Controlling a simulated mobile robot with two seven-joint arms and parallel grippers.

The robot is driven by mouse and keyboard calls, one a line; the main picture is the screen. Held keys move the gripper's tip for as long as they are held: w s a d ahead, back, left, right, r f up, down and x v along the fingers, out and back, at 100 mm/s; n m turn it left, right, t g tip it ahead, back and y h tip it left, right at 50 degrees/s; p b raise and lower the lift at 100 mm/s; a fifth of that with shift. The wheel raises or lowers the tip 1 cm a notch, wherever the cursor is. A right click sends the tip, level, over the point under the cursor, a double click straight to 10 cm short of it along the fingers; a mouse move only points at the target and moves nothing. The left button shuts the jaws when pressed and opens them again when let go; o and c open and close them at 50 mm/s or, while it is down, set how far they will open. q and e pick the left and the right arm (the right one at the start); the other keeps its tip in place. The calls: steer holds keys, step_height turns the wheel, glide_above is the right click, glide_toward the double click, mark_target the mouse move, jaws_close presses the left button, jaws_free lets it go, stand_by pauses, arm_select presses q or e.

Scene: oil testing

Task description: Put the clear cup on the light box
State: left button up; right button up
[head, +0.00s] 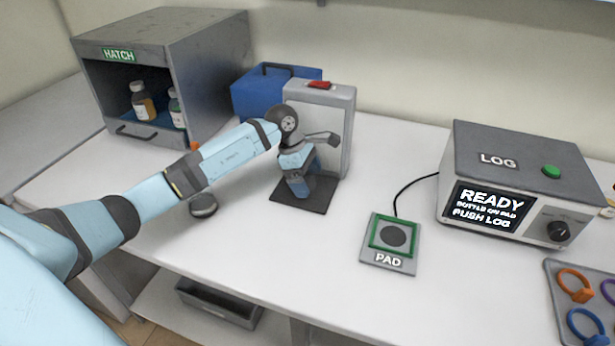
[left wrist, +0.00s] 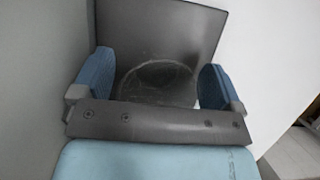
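My left gripper (head: 300,186) points down over the dark base plate (head: 322,204) of an upright grey box with a red switch (head: 338,98), apparently the light box. In the left wrist view, the two blue fingers of my left gripper (left wrist: 156,86) are wide apart, one on each side of the clear cup (left wrist: 155,72). The cup shows as a faint round rim above the dark plate (left wrist: 190,30); whether it rests on the plate is hard to tell. In the head view the cup is hidden by my gripper. My right gripper is not in view.
A blue case (head: 255,95) stands behind the grey box. An open hatch cabinet (head: 205,75) with bottles is at the back left. A small dark disc (head: 203,206) lies left of the plate. The pad (head: 378,258) and log unit (head: 470,165) are to the right, with clear table between.

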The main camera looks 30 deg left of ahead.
arm_select(q)
steer(key=shift+r, duration=0.1)
steer(key=shift+r+p, duration=0.25)
steer(key=shift+p, duration=0.05)
steer(key=v, duration=1.1)
steer(key=shift+a+r+b, duration=0.25)
steer(key=shift+r+b, duration=0.05)
steer(key=shift+b, duration=0.15)
steer(key=shift+s, duration=0.1)
